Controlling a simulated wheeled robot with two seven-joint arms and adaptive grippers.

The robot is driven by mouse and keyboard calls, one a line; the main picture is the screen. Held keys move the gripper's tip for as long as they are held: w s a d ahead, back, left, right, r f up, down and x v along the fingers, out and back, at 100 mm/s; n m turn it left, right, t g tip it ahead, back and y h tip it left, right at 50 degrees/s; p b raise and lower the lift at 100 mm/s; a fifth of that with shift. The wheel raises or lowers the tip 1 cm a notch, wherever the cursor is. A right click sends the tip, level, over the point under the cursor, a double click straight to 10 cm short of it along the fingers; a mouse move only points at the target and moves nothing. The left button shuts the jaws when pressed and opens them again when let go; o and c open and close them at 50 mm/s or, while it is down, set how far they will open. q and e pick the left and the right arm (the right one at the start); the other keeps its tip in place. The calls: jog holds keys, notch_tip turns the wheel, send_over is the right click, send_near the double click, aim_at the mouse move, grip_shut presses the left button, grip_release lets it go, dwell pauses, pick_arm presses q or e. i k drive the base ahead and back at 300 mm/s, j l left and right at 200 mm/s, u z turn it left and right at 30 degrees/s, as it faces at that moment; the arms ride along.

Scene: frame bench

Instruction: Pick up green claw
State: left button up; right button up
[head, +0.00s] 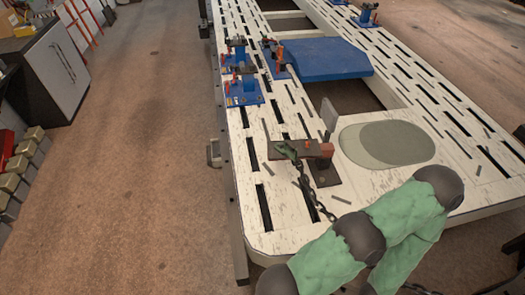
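A small green claw (288,150) shows in the head view on the near left part of the white slotted frame bench (262,222). It is at the left end of a clamp-like piece with a reddish-brown block (326,150), above a dark brown base plate (326,174). A dark chain (308,192) hangs from near the claw and runs down towards the front of the bench. How the claw is attached is too small to tell. Neither of my grippers is in view.
Green and dark grey jointed links cover the bench's front right; I cannot tell whether they are mine. Blue clamps (243,92) stand farther back, near a blue plate (320,59). A greenish oval pad (397,142) lies right of the claw.

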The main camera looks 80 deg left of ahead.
aim_at(288, 145)
jog(key=u, duration=2.6)
jog(key=z, duration=3.05)
jog(key=u, duration=3.1)
